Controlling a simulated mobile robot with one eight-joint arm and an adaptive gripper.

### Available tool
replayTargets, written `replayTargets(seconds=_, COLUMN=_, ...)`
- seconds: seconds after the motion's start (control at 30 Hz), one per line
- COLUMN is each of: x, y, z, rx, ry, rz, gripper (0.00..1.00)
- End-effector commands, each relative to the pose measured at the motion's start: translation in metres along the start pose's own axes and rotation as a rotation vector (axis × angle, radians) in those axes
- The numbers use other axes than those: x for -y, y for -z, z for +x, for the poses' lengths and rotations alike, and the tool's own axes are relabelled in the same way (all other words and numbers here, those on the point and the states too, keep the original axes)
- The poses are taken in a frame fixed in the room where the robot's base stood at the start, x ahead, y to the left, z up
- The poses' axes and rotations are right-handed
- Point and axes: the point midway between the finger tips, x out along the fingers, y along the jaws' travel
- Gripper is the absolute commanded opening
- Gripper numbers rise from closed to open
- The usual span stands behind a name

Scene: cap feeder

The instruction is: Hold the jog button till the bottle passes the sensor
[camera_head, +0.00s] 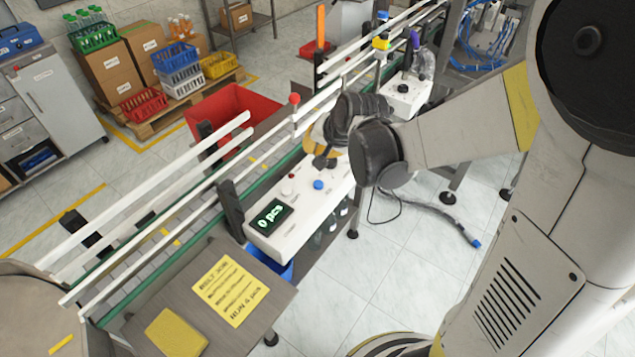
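A white control box (297,238) stands beside the conveyor (205,196), with a lit display (269,217) reading "0 pcs". It has a pale button (287,190) and a blue button (318,185); their labels are too small to read, so I cannot tell which is the jog button. My gripper (323,161) is over the far end of the box, its dark fingertips pointing down close to the panel. I cannot tell whether they touch a button. A dark upright post (230,208) by the conveyor may be the sensor. A clear bottle-like shape (424,64) shows further up the line.
White guide rails (150,190) run along the conveyor. A red bin (232,108) stands behind it. A small table (190,290) with a yellow sheet (230,291) and sponge (176,334) is at the near left. A cable (440,232) lies on the floor.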

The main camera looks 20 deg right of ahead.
Motion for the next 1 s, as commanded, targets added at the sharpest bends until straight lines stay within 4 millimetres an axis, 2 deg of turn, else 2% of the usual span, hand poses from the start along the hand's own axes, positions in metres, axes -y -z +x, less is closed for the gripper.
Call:
replayTargets(seconds=0.6, x=-0.034, y=-0.034, z=0.062, rx=0.0, ry=0.0, rz=0.0, gripper=0.0)
replayTargets(seconds=1.0, x=-0.036, y=-0.036, z=0.067, rx=0.0, ry=0.0, rz=0.0, gripper=0.0)
